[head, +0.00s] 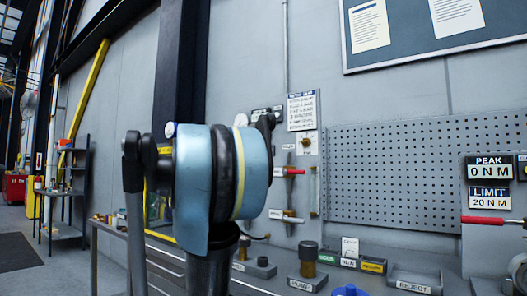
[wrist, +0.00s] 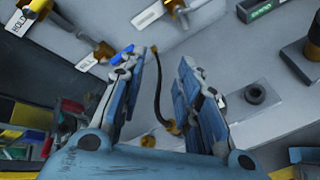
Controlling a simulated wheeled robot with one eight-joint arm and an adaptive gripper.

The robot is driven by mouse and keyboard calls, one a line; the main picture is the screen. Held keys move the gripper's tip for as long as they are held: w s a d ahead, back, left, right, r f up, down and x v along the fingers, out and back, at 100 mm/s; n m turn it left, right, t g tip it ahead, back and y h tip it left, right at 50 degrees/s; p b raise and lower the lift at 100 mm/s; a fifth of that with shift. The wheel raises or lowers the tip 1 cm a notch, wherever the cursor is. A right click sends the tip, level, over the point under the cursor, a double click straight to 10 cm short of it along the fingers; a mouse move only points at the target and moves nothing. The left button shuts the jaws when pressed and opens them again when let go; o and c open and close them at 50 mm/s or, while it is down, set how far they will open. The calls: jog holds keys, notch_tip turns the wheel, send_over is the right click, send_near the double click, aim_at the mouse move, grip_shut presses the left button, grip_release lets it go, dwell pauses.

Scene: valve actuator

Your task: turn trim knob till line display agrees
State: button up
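My gripper (wrist: 168,62) is open and empty in the wrist view, its two blue fingers apart. A dark curved cable with a brass end (wrist: 171,126) shows between the fingers, apart from them as far as I can tell. In the head view, a small brass knob (head: 306,142) sits on a white plate on the wall panel, below a printed notice (head: 302,111). I cannot read a trim label on it. I cannot identify a line display. My arm covers the middle of the head view and hides part of the panel; my fingers are not distinguishable there.
A PEAK display (head: 490,171) reads 0 N M, above a LIMIT 20 N M sign (head: 489,198). A REJECT tray (head: 414,281) stands on the bench. Brass fittings (wrist: 104,50) show in the wrist view.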

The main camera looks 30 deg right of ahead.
jog(key=w+d+r+n+t+h, duration=0.1)
jog(key=w+d+r+n+h, duration=0.3)
jog(key=r, duration=0.7)
jog(key=w+d+r+n+t+h, duration=0.1)
jog(key=w+d+r+n, duration=0.5)
jog(key=r, duration=0.5)
jog(key=w+x, duration=0.1)
jog(key=x, duration=1.5)
jog(key=shift+d+f+m, duration=0.15)
jog(key=shift+d+m, duration=0.05)
jog(key=shift+m, duration=0.1)
jog(key=shift+w, duration=0.1)
grip_shut()
